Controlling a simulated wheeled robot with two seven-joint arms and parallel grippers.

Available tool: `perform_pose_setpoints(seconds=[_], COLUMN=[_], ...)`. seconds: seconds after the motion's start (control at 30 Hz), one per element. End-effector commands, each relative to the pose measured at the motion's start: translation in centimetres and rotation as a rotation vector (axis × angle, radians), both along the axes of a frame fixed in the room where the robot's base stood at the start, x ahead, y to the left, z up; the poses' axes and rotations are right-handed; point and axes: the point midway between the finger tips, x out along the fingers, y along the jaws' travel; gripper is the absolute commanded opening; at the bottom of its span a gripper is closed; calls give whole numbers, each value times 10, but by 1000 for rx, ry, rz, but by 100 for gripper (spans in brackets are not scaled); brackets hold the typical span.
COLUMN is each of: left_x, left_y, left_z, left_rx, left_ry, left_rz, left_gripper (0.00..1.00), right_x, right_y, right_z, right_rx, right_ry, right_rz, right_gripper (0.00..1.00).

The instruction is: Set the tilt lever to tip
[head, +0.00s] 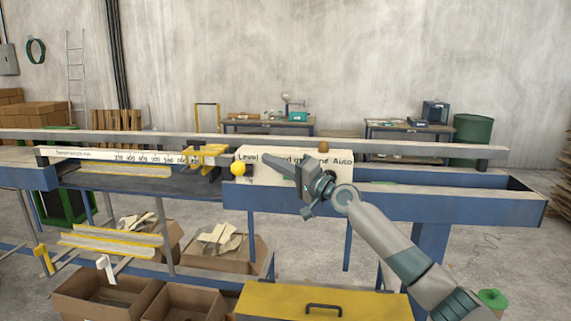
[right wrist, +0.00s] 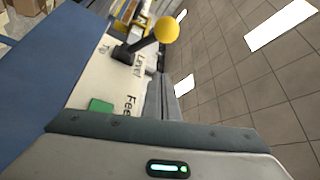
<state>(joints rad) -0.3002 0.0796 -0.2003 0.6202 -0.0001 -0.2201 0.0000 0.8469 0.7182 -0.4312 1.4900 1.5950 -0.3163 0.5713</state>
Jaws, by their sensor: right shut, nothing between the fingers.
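The lever (head: 238,168) has a yellow ball knob and stands at the left end of a white label panel (head: 258,176). In the right wrist view the yellow knob (right wrist: 167,29) sits on a black shaft that leans up and right from the panel (right wrist: 92,77), beside the word "Level". My left gripper is not in view.
A brown knob (head: 323,147) stands on the panel's top edge. A green button (right wrist: 101,105) shows on the panel. A yellow carriage (head: 205,152) sits on the ruled rail to the left. Cardboard boxes (head: 180,302) and a yellow lid (head: 280,302) lie below the blue bench.

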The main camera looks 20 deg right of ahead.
Motion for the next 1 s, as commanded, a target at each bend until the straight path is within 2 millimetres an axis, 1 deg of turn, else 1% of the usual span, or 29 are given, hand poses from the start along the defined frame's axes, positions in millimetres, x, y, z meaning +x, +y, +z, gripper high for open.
perform_pose_setpoints(seconds=[0.03,0.07,0.2,0.4,0.6,1.0], left_x=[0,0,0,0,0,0], left_y=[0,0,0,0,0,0], left_z=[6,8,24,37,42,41], left_rx=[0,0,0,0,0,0], left_ry=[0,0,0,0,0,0], left_rz=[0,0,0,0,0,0], left_gripper=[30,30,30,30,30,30], right_x=[9,13,10,8,6,6], right_y=[5,8,22,37,44,44], right_z=[6,7,3,-4,-9,-10], right_rx=[3,4,-1,-1,0,-1], right_ry=[0,1,2,1,0,0], right_rz=[1,1,1,1,0,0], right_gripper=[0,0,0,0,0,0])
